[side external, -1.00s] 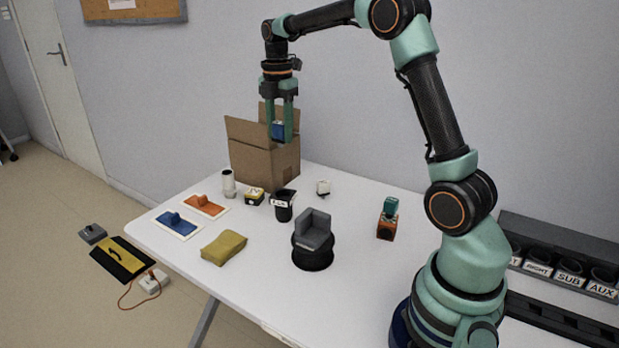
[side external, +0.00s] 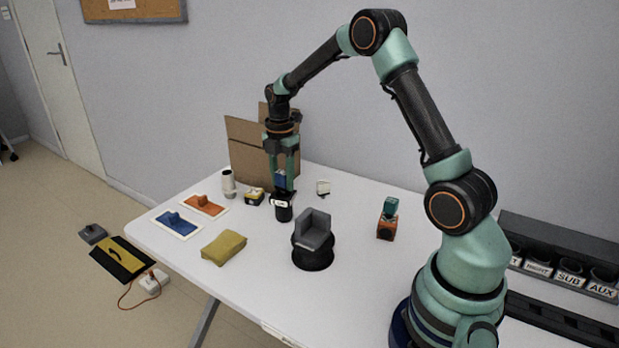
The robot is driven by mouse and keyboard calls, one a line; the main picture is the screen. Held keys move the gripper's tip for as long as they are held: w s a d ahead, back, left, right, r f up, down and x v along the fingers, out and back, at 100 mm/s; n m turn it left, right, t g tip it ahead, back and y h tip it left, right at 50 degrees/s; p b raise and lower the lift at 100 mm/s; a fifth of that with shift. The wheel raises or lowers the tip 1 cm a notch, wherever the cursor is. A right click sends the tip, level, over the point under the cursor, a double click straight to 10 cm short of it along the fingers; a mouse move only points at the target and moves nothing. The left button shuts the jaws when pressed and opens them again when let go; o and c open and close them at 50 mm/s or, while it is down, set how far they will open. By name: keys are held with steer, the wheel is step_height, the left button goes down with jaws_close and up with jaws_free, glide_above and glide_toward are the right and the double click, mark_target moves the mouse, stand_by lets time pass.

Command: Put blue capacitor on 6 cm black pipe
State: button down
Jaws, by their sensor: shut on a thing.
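The blue capacitor (side external: 281,181) is between the fingers of my gripper (side external: 281,184), which is shut on it. A black pipe (side external: 284,214) with a small white label stands upright on the white table, directly below my fingertips in the picture. The capacitor appears just above the pipe's top. I cannot tell whether they touch, as the fingers hide part of the pipe's rim. The label is too small to read.
A grey chair-shaped block (side external: 314,230) sits on a wider black cylinder (side external: 313,259), close right of the pipe. A yellow-topped block (side external: 254,196) and a white pipe (side external: 228,183) stand left. A cardboard box (side external: 246,150) is behind. A yellow cloth (side external: 223,247) lies in front.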

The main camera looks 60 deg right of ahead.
mark_target(281, 173)
steer(key=shift+f, duration=0.15)
steer(key=shift+c, duration=2.1)
jaws_free()
step_height(281, 173, up, 12)
steer(key=shift+f, duration=0.25)
steer(key=s+a+r+m+t, duration=0.3)
steer(key=s+a+r+m, duration=0.45)
steer(key=a+m, duration=0.2)
steer(key=s+a+f+m+t, duration=0.2)
steer(key=s+a+f+m, duration=0.1)
steer(key=s+a+m, duration=0.3)
steer(key=s+m, duration=0.2)
steer(key=s, duration=0.1)
steer(key=shift+a+f+t, duration=0.25)
steer(key=shift+f+t, duration=0.05)
